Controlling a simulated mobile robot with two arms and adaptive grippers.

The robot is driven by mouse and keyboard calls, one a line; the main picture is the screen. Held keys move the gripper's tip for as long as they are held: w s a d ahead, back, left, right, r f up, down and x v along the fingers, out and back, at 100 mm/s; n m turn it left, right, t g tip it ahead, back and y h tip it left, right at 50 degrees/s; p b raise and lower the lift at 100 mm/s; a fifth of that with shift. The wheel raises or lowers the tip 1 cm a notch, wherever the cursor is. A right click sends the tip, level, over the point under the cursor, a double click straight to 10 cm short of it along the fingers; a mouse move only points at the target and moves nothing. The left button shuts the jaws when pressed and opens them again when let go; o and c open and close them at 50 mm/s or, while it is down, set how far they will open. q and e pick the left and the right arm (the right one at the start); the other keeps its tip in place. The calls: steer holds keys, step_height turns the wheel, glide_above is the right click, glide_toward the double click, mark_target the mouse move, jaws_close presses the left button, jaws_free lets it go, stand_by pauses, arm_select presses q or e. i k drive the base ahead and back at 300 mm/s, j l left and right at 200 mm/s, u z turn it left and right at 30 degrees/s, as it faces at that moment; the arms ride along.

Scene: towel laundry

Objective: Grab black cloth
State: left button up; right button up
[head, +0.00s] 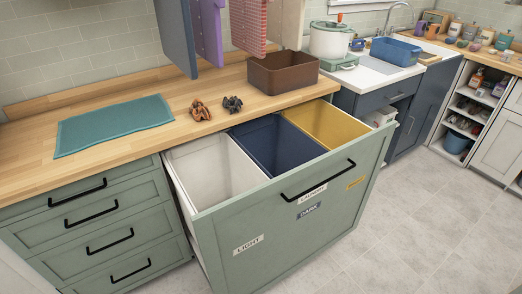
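A small crumpled black cloth (232,103) lies on the wooden counter, behind the open pull-out drawer and to the right of a crumpled brown-orange cloth (199,110). The two lie close together with a small gap between them. Neither of my grippers is in the head view. Nothing covers the black cloth.
The green pull-out drawer (290,215) holds white (210,165), navy (270,143) and yellow (325,122) bins. A teal towel (114,124) lies flat at left. A brown box (282,73) stands behind right. Cloths, including a purple one (208,30), hang above the counter.

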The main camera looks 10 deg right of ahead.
mark_target(232, 103)
steer(key=i+l+z, duration=0.55)
steer(key=i+z, duration=0.25)
